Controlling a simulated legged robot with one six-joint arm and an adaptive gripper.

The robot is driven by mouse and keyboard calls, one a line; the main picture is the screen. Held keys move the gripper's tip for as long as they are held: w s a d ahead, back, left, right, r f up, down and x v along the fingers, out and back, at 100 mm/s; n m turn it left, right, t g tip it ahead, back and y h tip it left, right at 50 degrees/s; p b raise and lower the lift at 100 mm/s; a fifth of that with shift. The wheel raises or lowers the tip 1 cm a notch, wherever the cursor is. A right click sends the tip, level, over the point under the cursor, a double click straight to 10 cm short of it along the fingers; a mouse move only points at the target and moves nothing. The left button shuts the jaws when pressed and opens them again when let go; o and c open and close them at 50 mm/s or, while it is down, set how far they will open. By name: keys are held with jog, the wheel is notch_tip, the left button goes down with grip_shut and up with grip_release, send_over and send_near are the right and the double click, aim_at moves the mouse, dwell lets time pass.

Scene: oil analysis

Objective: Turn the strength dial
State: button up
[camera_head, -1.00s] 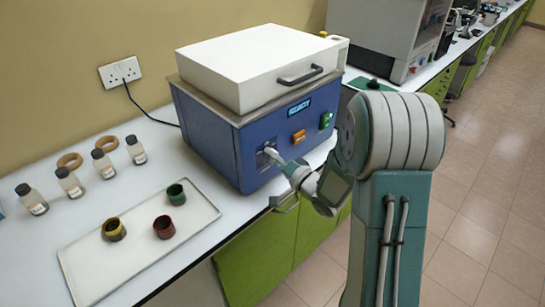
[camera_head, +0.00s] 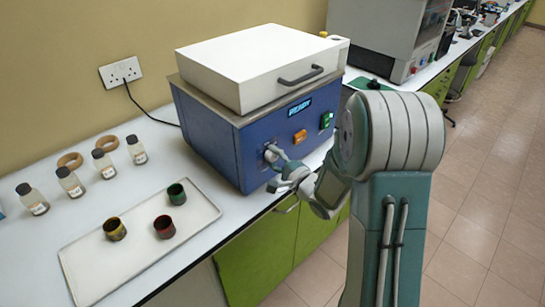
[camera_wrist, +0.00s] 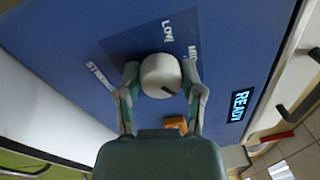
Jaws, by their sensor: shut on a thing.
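The strength dial (camera_wrist: 160,70) is a round pale knob with a dark pointer line, on the blue front of the machine (camera_head: 228,150). In the wrist view, the words STRENGTH, LOW and MID are printed around it. The pointer line lies toward the lower right of the knob there. My gripper (camera_wrist: 161,80) is shut on the dial, one finger on each side. In the head view my gripper (camera_head: 274,158) is at the left part of the front panel, and its fingers largely hide the dial.
The panel also has a lit READY display (camera_wrist: 238,104), an orange switch (camera_head: 299,136) and a green switch (camera_head: 326,120). A white lid (camera_head: 255,65) with a dark handle tops the machine. A tray (camera_head: 130,262) with three small cups and several bottles stand left on the bench.

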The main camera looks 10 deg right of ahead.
jog(key=shift+d+f+m, duration=0.1)
jog(key=shift+f+m, duration=0.05)
jog(key=shift+m, duration=0.15)
jog(key=o, duration=1.2)
jog(key=shift+w, duration=0.1)
jog(key=shift+c, duration=0.2)
jog(key=shift+d, duration=0.1)
jog(key=v, duration=1.2)
